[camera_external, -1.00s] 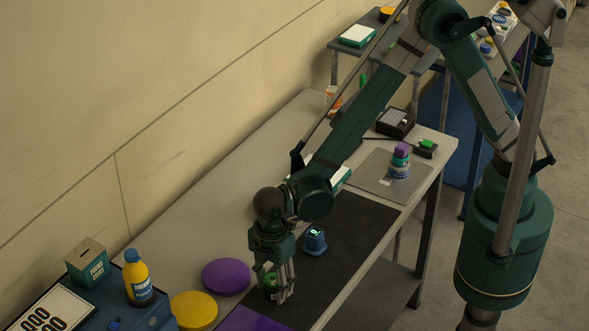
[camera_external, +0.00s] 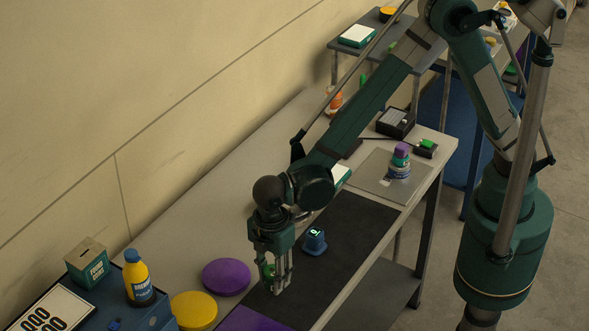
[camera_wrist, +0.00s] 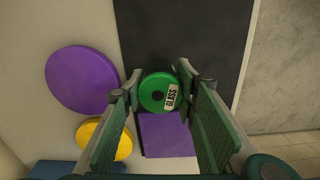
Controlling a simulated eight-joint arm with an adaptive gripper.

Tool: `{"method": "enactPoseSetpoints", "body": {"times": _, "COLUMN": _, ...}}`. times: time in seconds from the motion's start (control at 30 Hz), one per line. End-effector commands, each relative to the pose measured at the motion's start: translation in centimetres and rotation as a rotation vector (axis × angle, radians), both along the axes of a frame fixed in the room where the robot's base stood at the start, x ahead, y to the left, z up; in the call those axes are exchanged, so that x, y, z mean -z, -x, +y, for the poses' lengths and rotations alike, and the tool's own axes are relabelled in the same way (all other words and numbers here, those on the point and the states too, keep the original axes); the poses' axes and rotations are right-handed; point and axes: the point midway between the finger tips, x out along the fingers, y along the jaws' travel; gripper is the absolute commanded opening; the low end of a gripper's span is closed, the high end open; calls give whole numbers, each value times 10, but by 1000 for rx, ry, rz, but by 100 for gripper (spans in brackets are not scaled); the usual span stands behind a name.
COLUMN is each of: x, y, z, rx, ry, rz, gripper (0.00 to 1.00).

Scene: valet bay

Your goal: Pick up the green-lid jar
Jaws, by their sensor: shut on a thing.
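The green-lid jar (camera_wrist: 158,92) sits between my fingers in the wrist view, its round green lid facing the camera with a pale "GLASS" label. In the external view, a bit of its green (camera_external: 268,271) shows beside the fingers. My gripper (camera_external: 277,283) is shut on the jar, over the near end of the dark mat (camera_external: 345,226). My fingers partly hide the jar, and I cannot tell whether its base touches the mat.
A purple disc (camera_external: 226,276), a yellow disc (camera_external: 194,310) and a purple square (camera_external: 250,320) lie close by. A blue device (camera_external: 314,240) stands on the mat. A yellow bottle (camera_external: 139,279) stands at the left. A stack of lidded jars (camera_external: 399,161) stands farther back.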

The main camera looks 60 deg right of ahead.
Motion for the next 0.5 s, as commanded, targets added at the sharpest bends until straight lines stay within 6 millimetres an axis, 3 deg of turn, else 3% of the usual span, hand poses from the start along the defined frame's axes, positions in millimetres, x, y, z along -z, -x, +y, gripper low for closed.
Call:
{"method": "enactPoseSetpoints", "body": {"times": 0.3, "x": -42, "y": 0, "z": 0, "rx": 0, "ry": 0, "rz": 0, "gripper": 19}}
{"method": "enactPoseSetpoints", "body": {"times": 0.5, "x": -59, "y": 0, "z": 0, "rx": 0, "ry": 0, "rz": 0, "gripper": 19}}
